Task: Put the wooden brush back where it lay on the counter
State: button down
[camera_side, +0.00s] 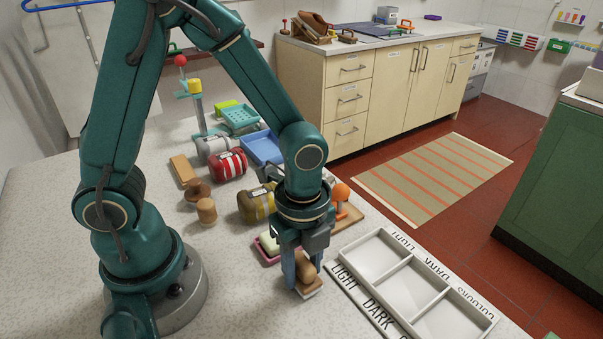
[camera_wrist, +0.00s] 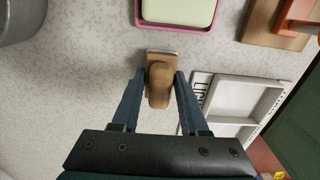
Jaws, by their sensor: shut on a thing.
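The wooden brush (camera_side: 306,271) has a brown rounded handle on a flat wooden block. My gripper (camera_side: 305,286) points down with its fingers on either side of the brush, shut on it, at the front of the counter (camera_side: 232,309). In the wrist view the brush (camera_wrist: 159,84) sits between the two fingertips of my gripper (camera_wrist: 160,76). The brush is at or very close to the counter surface; I cannot tell whether it touches.
A pink dish with a pale block (camera_side: 267,246) is just behind the brush. The labelled white sorting tray (camera_side: 384,256) is close on the right. Striped rolls (camera_side: 229,165) and an orange-knobbed wooden board (camera_side: 346,216) stand farther back. Counter to the front left is clear.

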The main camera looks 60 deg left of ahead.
aim_at(302, 261)
jog(key=shift+f, duration=0.1)
jog(key=shift+c, duration=2.1)
grip_release()
notch_tip(302, 261, up, 11)
jog(key=shift+r, duration=0.2)
jog(key=s+a+r+n+t, duration=0.3)
jog(key=s+a+n+t, duration=0.1)
jog(key=n, duration=1.4)
jog(key=shift+a+r+t, duration=0.35)
jog(key=shift+a+t, duration=0.45)
jog(key=shift+a, duration=0.15)
jog(key=shift+s, duration=0.1)
